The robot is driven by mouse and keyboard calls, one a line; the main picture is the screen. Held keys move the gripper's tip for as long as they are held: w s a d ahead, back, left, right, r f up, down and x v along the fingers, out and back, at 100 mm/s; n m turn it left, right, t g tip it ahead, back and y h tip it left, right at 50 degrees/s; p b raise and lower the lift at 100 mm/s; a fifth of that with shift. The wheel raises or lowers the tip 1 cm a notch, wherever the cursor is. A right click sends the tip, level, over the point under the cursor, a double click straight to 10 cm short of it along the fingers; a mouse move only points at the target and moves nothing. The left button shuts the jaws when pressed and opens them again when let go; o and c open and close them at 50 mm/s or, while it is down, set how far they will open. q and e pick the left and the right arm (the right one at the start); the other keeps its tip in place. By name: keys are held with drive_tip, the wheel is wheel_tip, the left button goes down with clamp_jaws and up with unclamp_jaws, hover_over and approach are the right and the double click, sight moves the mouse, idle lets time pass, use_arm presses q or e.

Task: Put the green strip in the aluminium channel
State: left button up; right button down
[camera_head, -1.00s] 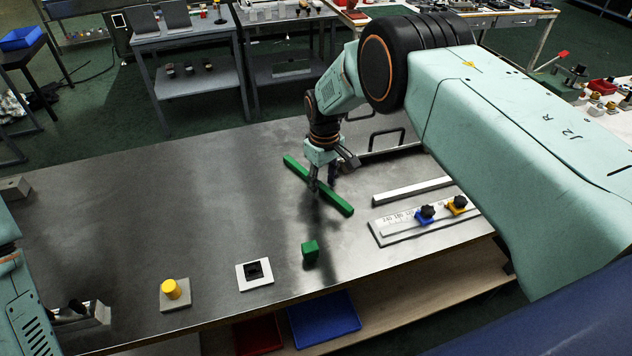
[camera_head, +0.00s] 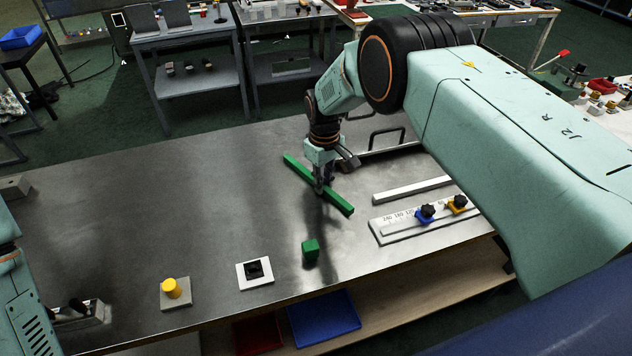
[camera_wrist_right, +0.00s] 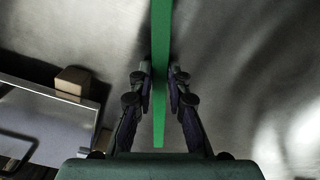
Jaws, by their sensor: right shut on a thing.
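The long green strip (camera_head: 336,199) lies diagonally on the steel table, apart from the channel. My right gripper (camera_head: 322,188) is shut on the strip near its middle. In the right wrist view the strip (camera_wrist_right: 161,35) runs between the two fingers of this gripper (camera_wrist_right: 160,75), one on each side. A pale metal bar, which looks like the aluminium channel (camera_head: 412,189), lies to the right of the strip; its groove is too small to make out.
A green block (camera_head: 310,250), a white square socket (camera_head: 255,273) and a yellow button (camera_head: 171,288) stand near the front edge. Table centre-left is clear.

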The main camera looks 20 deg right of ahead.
wheel_tip(320, 180, up, 10)
drive_tip(key=s+a+f+m+b, duration=0.1)
drive_tip(key=s+f+b, duration=0.1)
drive_tip(key=s+b, duration=0.3)
drive_tip(key=s+a+f+m+b, duration=0.1)
drive_tip(key=s+f+b, duration=0.1)
drive_tip(key=s+b, duration=0.2)
drive_tip(key=s+a+f+m+b, duration=0.1)
drive_tip(key=s+f+m+b, duration=0.1)
drive_tip(key=s+b, duration=0.3)
drive_tip(key=shift+s+a+f+b, duration=0.1)
drive_tip(key=shift+s+a+b, duration=0.05)
drive_tip(key=shift+s, duration=0.8)
drive_tip(key=shift+s+a+f+b, duration=0.1)
drive_tip(key=shift+s+a+b, duration=0.05)
drive_tip(key=shift+s, duration=0.75)
drive_tip(key=shift+s+d+f, duration=0.15)
drive_tip(key=shift+s, duration=0.45)
use_arm(q)
wheel_tip(320, 180, down, 15)
drive_tip(key=shift+r, duration=0.25)
drive_tip(key=shift+c, duration=0.6)
use_arm(e)
drive_tip(key=shift+r, duration=0.25)
